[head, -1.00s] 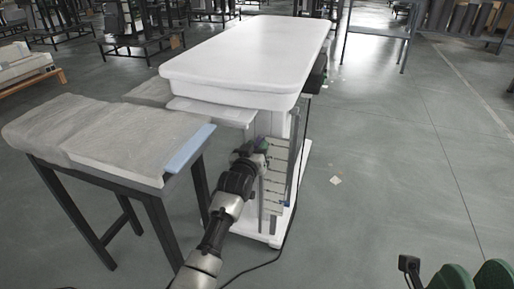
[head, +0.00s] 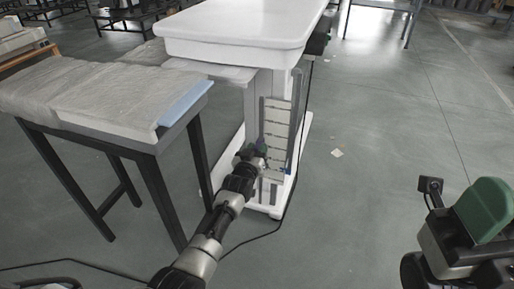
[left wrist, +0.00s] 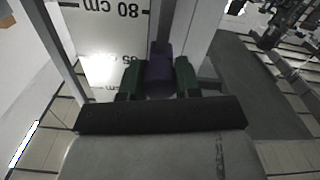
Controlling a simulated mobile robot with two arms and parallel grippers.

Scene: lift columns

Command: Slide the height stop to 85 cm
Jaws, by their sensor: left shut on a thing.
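The purple height stop (left wrist: 158,72) is between the green fingertips of my left gripper (left wrist: 159,80) in the left wrist view. The gripper is shut on it. A white scale plate (left wrist: 95,35) lies beside the stop, with an upside-down 80 cm mark at the top. A lower mark beside the fingers looks like 85 cm, but glare and a finger partly cover it. In the head view my left gripper (head: 257,160) is at the lower half of the scale (head: 277,125) on the white lift column. My right gripper (head: 482,212) is at the right edge, its jaws unclear.
The column carries a white tabletop (head: 240,35). A dark-legged bench with a grey cover (head: 75,88) stands close on the left of my arm. A black cable (head: 255,240) lies on the floor by the column foot. The floor to the right is mostly open.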

